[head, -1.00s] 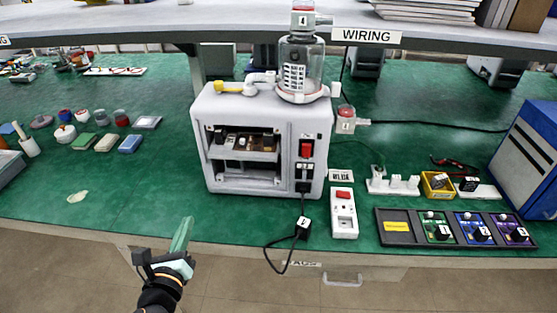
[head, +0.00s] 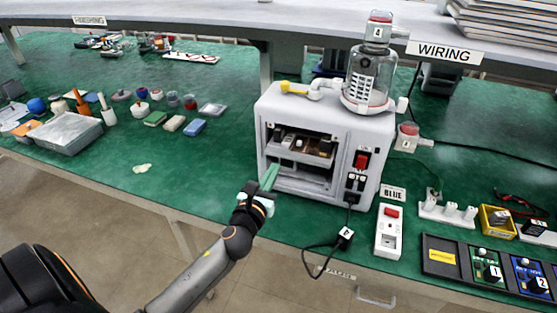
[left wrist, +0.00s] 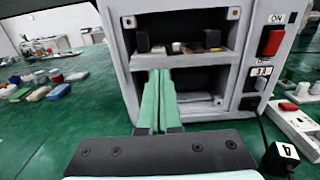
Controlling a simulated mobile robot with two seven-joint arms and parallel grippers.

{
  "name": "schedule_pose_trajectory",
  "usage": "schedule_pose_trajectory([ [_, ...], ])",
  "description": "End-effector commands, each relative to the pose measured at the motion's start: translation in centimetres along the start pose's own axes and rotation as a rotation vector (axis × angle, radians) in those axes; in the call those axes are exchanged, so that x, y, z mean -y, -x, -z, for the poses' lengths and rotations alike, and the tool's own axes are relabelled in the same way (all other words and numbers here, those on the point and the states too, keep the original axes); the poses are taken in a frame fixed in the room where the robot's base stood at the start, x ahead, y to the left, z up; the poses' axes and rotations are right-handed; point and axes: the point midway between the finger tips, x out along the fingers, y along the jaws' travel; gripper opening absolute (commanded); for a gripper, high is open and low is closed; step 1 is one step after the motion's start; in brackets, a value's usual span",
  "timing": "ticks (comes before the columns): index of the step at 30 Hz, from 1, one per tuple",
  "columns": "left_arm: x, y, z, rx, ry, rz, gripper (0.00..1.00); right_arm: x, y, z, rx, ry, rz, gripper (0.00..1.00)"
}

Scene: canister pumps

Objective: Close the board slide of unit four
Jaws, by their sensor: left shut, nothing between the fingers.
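The pump unit (head: 330,109) is a pale grey housing with a clear canister (head: 368,84) on top, marked 4. Its open front shows the board slide (head: 310,155), a shelf carrying a brown board and dark blocks, above an empty lower bay. The slide (left wrist: 190,62) also shows in the left wrist view; how far it stands out is hard to tell. My left gripper (head: 270,175) has green fingers, shut and empty, at the left front of the opening. In the left wrist view its fingertips (left wrist: 158,73) overlap the slide's front edge; contact is unclear. My right gripper is not in view.
A red switch (head: 361,160) and a plugged black cable (head: 322,246) are right of the opening. A white switch box (head: 389,232) and a numbered module tray (head: 440,258) stand further right. Small pots and blocks lie left; the green bench before them is mostly clear.

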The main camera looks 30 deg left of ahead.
Motion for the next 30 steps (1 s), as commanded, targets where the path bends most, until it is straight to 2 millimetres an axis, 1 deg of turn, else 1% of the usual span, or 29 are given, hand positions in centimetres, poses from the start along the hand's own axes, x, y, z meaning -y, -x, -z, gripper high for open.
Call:
schedule_pose_trajectory([
  [1, 0.0, -0.9, -0.2, 0.002, 0.001, -0.002, 0.0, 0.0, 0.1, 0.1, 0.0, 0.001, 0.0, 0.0],
  [3, 0.0, -1.9, -0.1, 0.001, 0.001, -0.001, 0.0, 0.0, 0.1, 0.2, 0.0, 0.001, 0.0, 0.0],
  [7, 0.0, -3.3, 0.0, 0.0, 0.001, -0.001, 0.0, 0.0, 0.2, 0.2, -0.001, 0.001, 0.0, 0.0],
  [12, 0.0, -4.1, 0.0, 0.0, 0.001, -0.001, 0.0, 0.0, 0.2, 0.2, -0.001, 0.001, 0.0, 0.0],
  [23, 0.0, -4.2, 0.0, 0.0, 0.001, 0.0, 0.0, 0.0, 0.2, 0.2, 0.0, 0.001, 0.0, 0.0],
  [26, 0.1, -5.1, 0.1, 0.001, 0.001, 0.001, 0.0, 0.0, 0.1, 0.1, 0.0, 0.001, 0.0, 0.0],
  [30, 0.1, -7.2, 0.1, 0.001, 0.001, 0.002, 0.0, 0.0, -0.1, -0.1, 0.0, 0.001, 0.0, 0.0],
])
